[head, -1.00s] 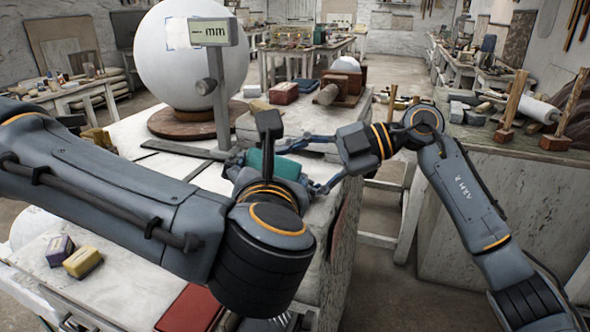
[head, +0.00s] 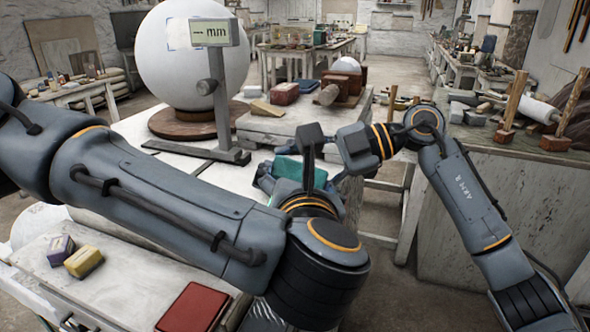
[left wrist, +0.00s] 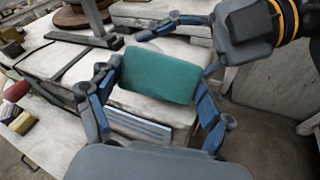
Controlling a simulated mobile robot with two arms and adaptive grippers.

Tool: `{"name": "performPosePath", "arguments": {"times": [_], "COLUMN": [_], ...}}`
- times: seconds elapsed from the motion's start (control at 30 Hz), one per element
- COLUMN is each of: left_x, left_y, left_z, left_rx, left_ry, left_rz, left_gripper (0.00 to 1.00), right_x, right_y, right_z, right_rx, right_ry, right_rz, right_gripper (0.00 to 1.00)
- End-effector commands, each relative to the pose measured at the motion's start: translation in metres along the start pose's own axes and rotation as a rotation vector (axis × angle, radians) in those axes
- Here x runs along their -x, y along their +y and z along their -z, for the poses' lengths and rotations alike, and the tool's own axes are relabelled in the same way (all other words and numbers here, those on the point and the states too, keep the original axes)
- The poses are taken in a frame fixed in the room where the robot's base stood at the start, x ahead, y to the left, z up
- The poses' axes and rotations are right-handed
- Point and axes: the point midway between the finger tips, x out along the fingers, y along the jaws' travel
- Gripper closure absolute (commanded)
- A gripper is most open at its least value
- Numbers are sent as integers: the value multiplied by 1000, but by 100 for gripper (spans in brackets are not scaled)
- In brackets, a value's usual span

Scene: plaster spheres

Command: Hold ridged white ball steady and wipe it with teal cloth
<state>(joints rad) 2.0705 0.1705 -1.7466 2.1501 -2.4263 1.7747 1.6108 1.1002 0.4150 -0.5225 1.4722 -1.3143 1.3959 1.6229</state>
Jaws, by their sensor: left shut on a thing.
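A large white ball (head: 192,55) rests on a round wooden turntable (head: 195,122) at the back left; I cannot make out ridges on it. The teal cloth (left wrist: 160,75) looks like a thick folded pad. My left gripper (left wrist: 157,80) is shut on it, with one finger at each side. It also shows in the head view (head: 300,170), where my wrist partly hides the cloth. My right gripper (left wrist: 180,52) reaches in from the upper right with its fingers apart, close to the cloth's far edge. I cannot tell whether it touches.
A gauge stand (head: 214,85) with an "mm" display stands before the ball. A purple box (head: 60,250), a yellow box (head: 83,261) and a red book (head: 194,308) lie at the front left. A smaller white ball (head: 346,64) sits further back.

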Motion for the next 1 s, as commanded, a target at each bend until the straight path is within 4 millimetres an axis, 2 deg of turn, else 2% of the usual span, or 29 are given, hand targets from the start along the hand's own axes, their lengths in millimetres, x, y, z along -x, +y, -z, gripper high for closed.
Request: {"name": "performPosePath", "arguments": {"times": [0.1,0.77,1.0], "left_x": [-1,2,1], "left_y": [2,40,41], "left_z": [5,2,2], "left_rx": [-8,-4,-4], "left_ry": [12,6,5], "left_rz": [12,5,5], "left_gripper": [68,69,69], "right_x": [-4,-2,-2], "right_y": [-2,-2,-1], "right_z": [5,2,2], "right_rx": [1,0,0], "right_ry": [13,7,5], "right_rz": [10,7,6], "right_gripper": [74,74,74]}}
